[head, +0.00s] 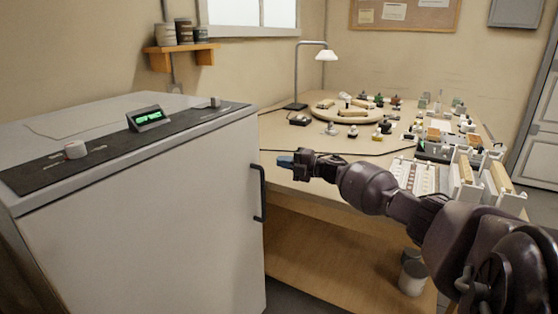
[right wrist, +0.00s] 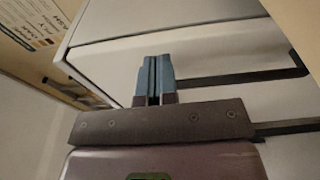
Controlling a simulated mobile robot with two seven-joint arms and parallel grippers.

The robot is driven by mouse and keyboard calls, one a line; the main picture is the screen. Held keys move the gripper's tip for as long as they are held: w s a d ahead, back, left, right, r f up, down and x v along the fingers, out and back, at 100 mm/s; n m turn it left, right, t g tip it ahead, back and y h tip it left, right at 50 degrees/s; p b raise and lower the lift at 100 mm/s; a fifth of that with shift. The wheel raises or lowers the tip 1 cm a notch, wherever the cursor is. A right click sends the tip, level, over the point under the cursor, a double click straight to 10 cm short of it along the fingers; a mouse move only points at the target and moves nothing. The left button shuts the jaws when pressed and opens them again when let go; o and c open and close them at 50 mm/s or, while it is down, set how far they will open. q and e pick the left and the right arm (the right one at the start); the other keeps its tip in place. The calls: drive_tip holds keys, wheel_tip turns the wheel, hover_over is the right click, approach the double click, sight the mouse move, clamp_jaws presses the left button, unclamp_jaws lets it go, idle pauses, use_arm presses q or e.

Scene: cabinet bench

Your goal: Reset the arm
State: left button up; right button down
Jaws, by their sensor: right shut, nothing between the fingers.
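My right arm (head: 375,190) reaches in from the lower right of the head view. Its gripper (head: 284,161) is in front of the bench's left part, a little right of the cabinet's black handle (head: 259,192). In the right wrist view the blue fingers (right wrist: 154,78) are together with nothing between them. The white cabinet (head: 150,215) stands at the left with its front closed. In the right wrist view its pale front lies beyond the fingers, with a dark bar (right wrist: 245,78) beside them. I cannot tell whether the gripper touches the handle. My left gripper is not in view.
The wooden bench (head: 275,131) holds a lamp (head: 310,75), a round board (head: 340,113) with small items, and white racks (head: 465,180) at the right. A display (head: 149,117) and knob (head: 75,149) are on the cabinet top. Cans (head: 412,277) stand under the bench.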

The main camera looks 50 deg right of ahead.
drive_tip(key=s+d, duration=0.1)
drive_tip(key=d, duration=0.1)
drive_tip(key=s+d, duration=0.2)
drive_tip(key=s+d+f, duration=0.1)
drive_tip(key=d, duration=0.1)
drive_tip(key=shift+s+d, duration=0.4)
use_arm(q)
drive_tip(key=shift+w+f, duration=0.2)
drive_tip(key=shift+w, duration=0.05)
